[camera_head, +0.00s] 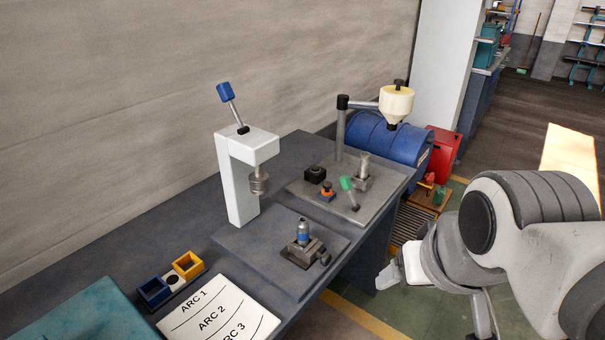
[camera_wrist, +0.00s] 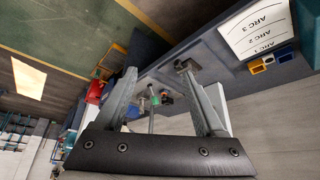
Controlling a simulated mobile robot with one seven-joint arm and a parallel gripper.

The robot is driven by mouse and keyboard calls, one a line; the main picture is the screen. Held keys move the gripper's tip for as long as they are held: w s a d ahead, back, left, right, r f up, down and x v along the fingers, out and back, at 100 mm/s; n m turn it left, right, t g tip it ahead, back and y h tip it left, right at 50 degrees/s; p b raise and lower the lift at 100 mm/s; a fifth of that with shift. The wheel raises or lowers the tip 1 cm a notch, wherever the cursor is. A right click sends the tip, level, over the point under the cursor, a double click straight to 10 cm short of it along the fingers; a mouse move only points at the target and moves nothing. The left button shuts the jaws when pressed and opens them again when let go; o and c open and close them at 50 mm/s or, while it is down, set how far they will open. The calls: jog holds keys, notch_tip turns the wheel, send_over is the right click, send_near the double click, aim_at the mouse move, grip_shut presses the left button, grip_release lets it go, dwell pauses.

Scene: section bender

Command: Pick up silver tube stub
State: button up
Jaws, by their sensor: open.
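A short silver tube stub (camera_head: 364,161) stands upright in a small grey block (camera_head: 361,183) on the rear plate of the bench. A second upright piece, a blue and silver cylinder (camera_head: 303,232), stands in the front vise (camera_head: 301,253). My gripper (camera_head: 392,274) is off the right edge of the bench, apart from both pieces. In the wrist view my gripper (camera_wrist: 160,74) shows two spread fingers with nothing between them close up. The wrist view is upside down, and I cannot pick out the silver stub clearly there.
A white press (camera_head: 246,165) with a blue-tipped lever stands at the bench's left. A post carries a cream funnel-shaped head (camera_head: 396,104) above the rear plate. A green-handled tool (camera_head: 347,185) leans near the stub. Blue and yellow bins (camera_head: 187,264) and an arc sheet (camera_head: 218,315) lie in front.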

jog(key=shift+w, duration=0.1)
jog(key=w+d+f+t+h, duration=0.2)
jog(key=w+d, duration=0.3)
jog(key=w, duration=0.4)
jog(key=n+t+y+b, duration=0.2)
jog(key=n+y+b, duration=0.2)
jog(key=n+y, duration=0.5)
send_near(306, 234)
jog(key=shift+m+y, duration=0.4)
jog(key=shift+y, duration=0.1)
jog(key=x, duration=0.9)
jog(key=shift+w+d+f, duration=0.2)
jog(key=shift+f, duration=0.05)
jog(key=shift+b+x, duration=0.65)
jog(key=shift+x, duration=2.05)
jog(key=shift+d, duration=0.15)
grip_shut()
